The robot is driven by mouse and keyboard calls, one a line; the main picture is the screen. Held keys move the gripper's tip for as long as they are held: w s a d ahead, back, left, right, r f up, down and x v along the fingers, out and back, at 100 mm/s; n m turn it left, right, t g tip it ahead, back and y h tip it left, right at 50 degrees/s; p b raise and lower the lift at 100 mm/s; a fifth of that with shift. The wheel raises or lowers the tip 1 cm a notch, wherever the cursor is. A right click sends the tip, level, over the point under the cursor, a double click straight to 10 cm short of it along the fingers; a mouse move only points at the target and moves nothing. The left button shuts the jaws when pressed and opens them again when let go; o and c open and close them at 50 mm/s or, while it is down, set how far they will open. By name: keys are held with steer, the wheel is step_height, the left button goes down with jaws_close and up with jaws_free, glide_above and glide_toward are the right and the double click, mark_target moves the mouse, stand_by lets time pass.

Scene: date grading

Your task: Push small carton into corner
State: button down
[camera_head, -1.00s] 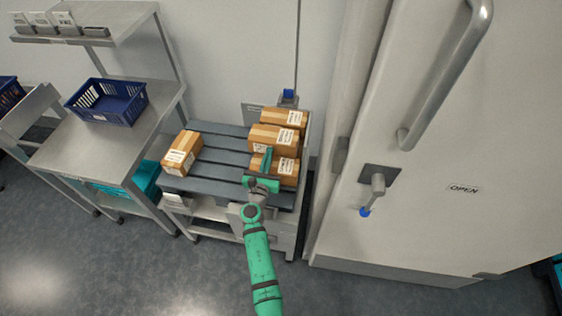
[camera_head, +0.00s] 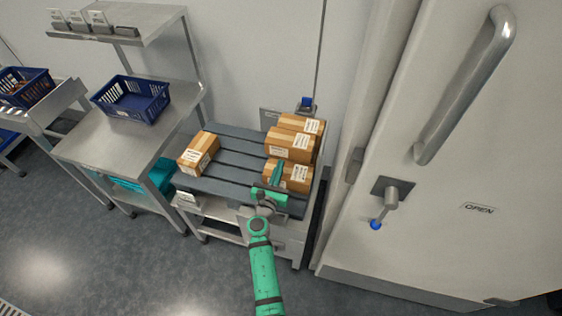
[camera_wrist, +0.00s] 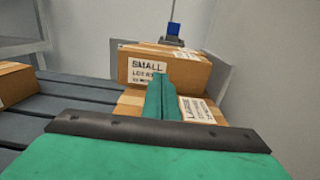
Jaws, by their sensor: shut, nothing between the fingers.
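The carton labelled SMALL (camera_wrist: 160,68) sits ahead of my fingers in the wrist view. It appears to be the middle carton (camera_head: 288,146) of the right-hand row in the head view. A nearer carton (camera_head: 297,177) lies in front of it; its label in the wrist view (camera_wrist: 197,110) seems to read LARGE. My gripper (camera_head: 278,165) is shut and empty, its fingers overlapping the left part of the nearer carton. In the wrist view the fingertips (camera_wrist: 160,80) hide part of the SMALL carton's front. I cannot tell whether they touch it.
The cartons rest on a grey slatted platform (camera_head: 231,160). Another carton (camera_head: 300,123) stands at the back right, and one (camera_head: 198,153) lies apart on the left, with bare slats between. A steel table (camera_head: 117,142) with a blue basket (camera_head: 132,97) stands left; a white door (camera_head: 440,215) is right.

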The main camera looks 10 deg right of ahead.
steer(key=v, duration=0.9)
steer(key=shift+d, duration=0.2)
steer(key=shift+a, duration=0.1)
steer(key=s+a+f+m+g+y, duration=0.1)
steer(key=s+a+f+m+y, duration=0.1)
steer(key=s+m, duration=0.45)
steer(key=s+a+f+m+g+y, duration=0.1)
steer(key=s+f+m+y, duration=0.15)
steer(key=s, duration=0.75)
steer(key=s+a+f+m+y, duration=0.1)
steer(key=s+a+f+m, duration=0.1)
steer(key=s+m, duration=0.5)
steer(key=s+a+r+m+t+y, duration=0.1)
steer(key=s+r+m+y, duration=0.1)
steer(key=s+r+m, duration=1.3)
steer(key=s+r, duration=0.2)
steer(key=s, duration=0.1)
steer(key=shift+s, duration=0.15)
